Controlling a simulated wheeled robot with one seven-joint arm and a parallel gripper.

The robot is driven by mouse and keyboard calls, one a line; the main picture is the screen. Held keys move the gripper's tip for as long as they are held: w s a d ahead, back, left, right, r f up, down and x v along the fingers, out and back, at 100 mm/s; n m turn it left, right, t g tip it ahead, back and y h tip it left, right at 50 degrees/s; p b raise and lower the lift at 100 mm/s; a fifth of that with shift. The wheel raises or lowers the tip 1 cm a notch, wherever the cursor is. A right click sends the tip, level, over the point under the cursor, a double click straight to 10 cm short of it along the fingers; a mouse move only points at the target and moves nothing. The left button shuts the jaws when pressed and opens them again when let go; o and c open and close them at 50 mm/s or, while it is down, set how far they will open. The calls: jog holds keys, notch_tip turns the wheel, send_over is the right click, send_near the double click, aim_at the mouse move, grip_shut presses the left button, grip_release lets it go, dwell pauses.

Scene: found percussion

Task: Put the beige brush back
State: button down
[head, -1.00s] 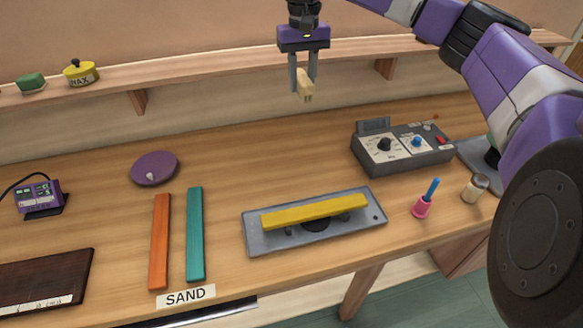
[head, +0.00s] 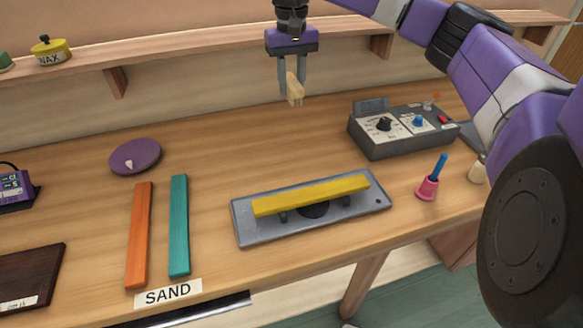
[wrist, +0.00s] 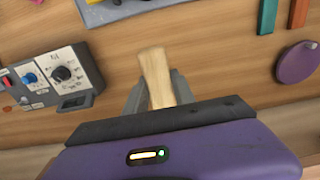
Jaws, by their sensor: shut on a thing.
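My gripper (head: 292,84) is shut on the beige brush (head: 294,91) and holds it in the air above the back of the workbench, in front of the wall. The brush hangs between the fingertips, tilted a little. In the wrist view the beige brush (wrist: 155,75) points away from my gripper (wrist: 155,92), over bare wood; its upper part is hidden by the gripper body.
A grey metal tray (head: 242,226) carries a yellow bar (head: 310,194) mid-bench. A grey control box (head: 400,140) stands at the back right. Orange (head: 139,235) and teal (head: 179,226) strips lie left, near a purple disc (head: 135,157). A shelf (head: 200,60) runs behind.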

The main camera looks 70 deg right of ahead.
aim_at(292, 159)
notch_tip(292, 159, down, 21)
jog(key=p, duration=0.3)
dwell(0.4)
jog(key=c, duration=1.5)
grip_release()
jog(key=shift+f, duration=0.1)
jog(key=o, duration=0.4)
jog(key=shift+o, duration=0.2)
